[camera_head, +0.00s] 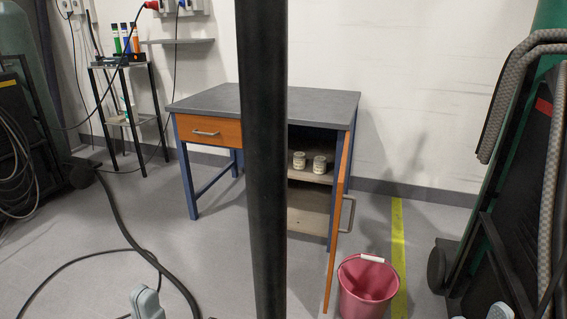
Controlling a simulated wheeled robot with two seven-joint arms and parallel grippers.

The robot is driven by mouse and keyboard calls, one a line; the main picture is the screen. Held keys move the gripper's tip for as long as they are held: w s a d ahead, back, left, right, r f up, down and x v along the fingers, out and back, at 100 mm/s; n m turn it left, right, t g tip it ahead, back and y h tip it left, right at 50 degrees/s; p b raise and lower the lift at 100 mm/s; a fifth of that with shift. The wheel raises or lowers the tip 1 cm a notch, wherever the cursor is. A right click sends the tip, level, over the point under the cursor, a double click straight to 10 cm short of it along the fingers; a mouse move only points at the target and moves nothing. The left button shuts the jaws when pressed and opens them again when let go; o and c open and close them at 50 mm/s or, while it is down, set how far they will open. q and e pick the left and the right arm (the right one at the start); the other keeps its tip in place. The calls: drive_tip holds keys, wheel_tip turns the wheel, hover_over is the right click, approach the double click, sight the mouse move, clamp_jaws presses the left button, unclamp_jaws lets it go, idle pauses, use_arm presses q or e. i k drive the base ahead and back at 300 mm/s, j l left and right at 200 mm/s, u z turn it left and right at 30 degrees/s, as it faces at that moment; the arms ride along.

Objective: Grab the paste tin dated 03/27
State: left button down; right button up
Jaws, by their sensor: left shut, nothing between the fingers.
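Two small tins with pale labels stand side by side on the upper shelf inside the open desk cabinet: a left tin (299,160) and a right tin (320,164). Their label dates are too small to read, so I cannot tell which one is 03/27. My left gripper (147,302) shows only in part at the bottom edge, shut and empty, well apart from the tins. My right gripper cannot be made out; only a small pale part shows at the bottom right.
The grey-topped desk (325,98) has an orange drawer (212,131) and an open cabinet door (340,215). A pink bucket (367,287) stands near the door. A dark upright post (264,200) hides the desk's middle. Cables (125,225) lie on the left floor.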

sight(320, 161)
drive_tip(key=j+z, duration=0.4)
drive_tip(key=j, duration=2.05)
drive_tip(key=i+j+z, duration=0.45)
drive_tip(key=i+j, duration=0.9)
drive_tip(key=i+l+z, duration=0.1)
drive_tip(key=i, duration=0.65)
